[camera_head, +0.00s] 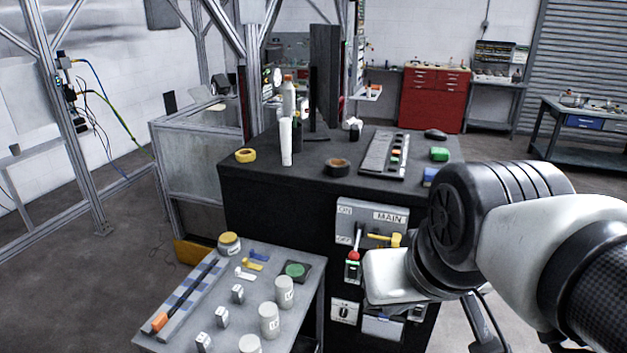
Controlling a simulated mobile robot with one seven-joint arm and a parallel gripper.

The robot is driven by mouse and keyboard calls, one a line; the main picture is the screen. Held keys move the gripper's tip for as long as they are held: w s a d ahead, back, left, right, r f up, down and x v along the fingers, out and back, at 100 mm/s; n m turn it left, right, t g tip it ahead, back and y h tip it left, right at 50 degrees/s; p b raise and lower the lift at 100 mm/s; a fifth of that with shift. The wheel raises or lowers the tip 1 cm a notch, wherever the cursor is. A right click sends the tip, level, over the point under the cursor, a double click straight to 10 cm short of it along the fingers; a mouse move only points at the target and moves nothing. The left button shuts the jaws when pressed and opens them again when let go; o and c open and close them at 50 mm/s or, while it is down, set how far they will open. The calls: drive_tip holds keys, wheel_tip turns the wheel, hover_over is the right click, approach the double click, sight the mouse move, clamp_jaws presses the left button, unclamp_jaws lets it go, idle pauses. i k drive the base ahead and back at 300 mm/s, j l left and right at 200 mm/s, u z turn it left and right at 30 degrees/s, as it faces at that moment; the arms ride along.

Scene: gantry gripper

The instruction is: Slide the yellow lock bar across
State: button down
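The yellow lock bar (384,239) is on the grey panel (372,213) marked MAIN, on the front of the black cabinet. It lies roughly level, with a thicker yellow end at its right. A lever (357,240) with a red knob hangs to the left of the bar, its knob low near the OFF mark. My arm comes in from the right. The white body of my gripper (388,276) is just below and in front of the bar in the picture. Its fingertips cannot be made out, and I cannot tell whether it touches the bar.
A small switch box (345,311) sits lower on the cabinet front. A grey side table (250,310) with several jars and small parts stands at the front left. The cabinet top (330,185) holds tape rolls, a bottle, a monitor and a long tray. My arm hides the cabinet's right side.

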sight(396, 239)
drive_tip(key=l+z, duration=0.1)
drive_tip(key=z, duration=0.25)
drive_tip(key=i+z, duration=0.1)
drive_tip(key=z, duration=0.2)
drive_tip(key=l+z, duration=0.1)
drive_tip(key=z, duration=0.25)
drive_tip(key=i+u, duration=0.15)
drive_tip(key=u, duration=0.6)
drive_tip(key=k, duration=0.6)
